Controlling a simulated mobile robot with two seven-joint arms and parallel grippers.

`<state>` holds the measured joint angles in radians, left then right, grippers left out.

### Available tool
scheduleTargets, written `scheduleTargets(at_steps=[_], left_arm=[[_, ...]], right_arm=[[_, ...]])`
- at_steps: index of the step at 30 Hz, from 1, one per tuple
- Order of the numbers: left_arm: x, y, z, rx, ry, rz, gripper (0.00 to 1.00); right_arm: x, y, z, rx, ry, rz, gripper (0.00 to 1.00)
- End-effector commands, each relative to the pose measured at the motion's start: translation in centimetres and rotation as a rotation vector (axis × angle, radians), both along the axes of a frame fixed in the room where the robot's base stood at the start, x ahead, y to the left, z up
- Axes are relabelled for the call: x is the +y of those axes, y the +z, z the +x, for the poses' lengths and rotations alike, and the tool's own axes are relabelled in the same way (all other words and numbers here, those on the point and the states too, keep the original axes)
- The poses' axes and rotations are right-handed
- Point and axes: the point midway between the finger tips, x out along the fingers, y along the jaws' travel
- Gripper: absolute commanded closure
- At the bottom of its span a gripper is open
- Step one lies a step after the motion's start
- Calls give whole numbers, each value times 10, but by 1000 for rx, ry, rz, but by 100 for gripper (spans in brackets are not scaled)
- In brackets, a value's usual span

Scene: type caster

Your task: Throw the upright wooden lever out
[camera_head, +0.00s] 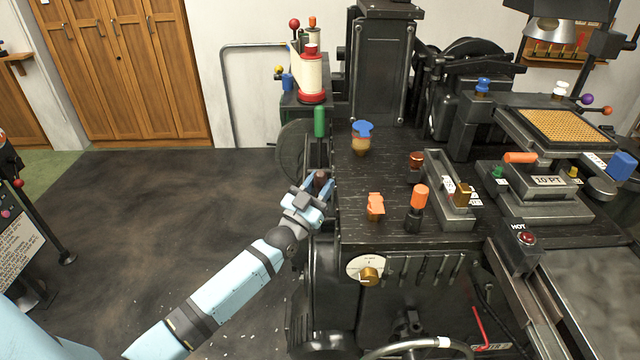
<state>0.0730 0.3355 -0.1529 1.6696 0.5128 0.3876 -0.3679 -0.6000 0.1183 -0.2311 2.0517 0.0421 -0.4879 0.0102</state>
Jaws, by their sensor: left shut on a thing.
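The wooden lever (320,177) shows as a short brown top at the left side of the black machine. My left gripper (317,190) is at the lever, with its fingers shut around it. The gripper and the machine's edge hide the lower part of the lever, so its exact tilt is hard to tell. My left arm reaches in from the lower left. My right gripper is not in view.
A green upright handle (319,121) stands just behind the lever. Orange knobs (419,195) and a blue-topped pot (362,137) are on the machine top (345,190). A handwheel (420,348) is in front. Dark floor (190,200) to the left is clear.

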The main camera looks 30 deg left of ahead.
Motion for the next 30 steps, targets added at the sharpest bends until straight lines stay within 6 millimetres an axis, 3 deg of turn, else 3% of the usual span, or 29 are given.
scheduleTargets(at_steps=[18, 19, 21, 22, 30], left_arm=[[-5, -5, -8, -35, -1, 29, 100], [-5, -5, -8, -34, 0, 29, 62], [-5, -5, -8, -34, -1, 28, 46], [-5, -5, -7, -34, 0, 27, 42], [-4, -4, -7, -36, 0, 25, 42]], right_arm=[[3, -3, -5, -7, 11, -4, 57], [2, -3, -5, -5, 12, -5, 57], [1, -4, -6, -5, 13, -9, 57], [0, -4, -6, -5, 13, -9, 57], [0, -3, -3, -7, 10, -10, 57]])
